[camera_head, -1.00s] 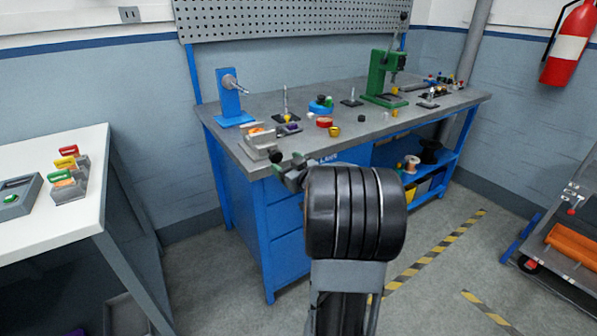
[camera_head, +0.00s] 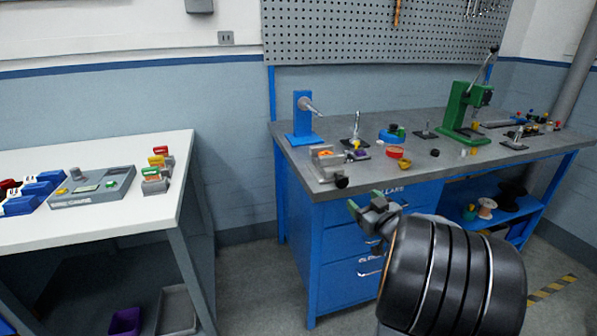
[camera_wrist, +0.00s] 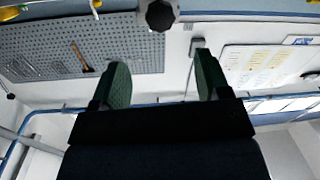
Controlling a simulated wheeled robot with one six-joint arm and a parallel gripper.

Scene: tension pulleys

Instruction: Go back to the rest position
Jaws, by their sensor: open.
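My gripper (camera_head: 371,208) is in front of the near left corner of the blue workbench, in the head view. My black arm link hides part of the bench front. In the wrist view my gripper (camera_wrist: 160,86) shows two green fingers spread wide apart, with nothing between them. Behind the fingers the wrist view shows the grey pegboard (camera_wrist: 60,45) and a white wall.
The blue workbench (camera_head: 330,182) carries a blue stand (camera_head: 303,120), a green press (camera_head: 466,108) and several small parts. A white table (camera_head: 100,216) stands at left with a grey device (camera_head: 92,187) and blue bins (camera_head: 33,190). Floor shows between them.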

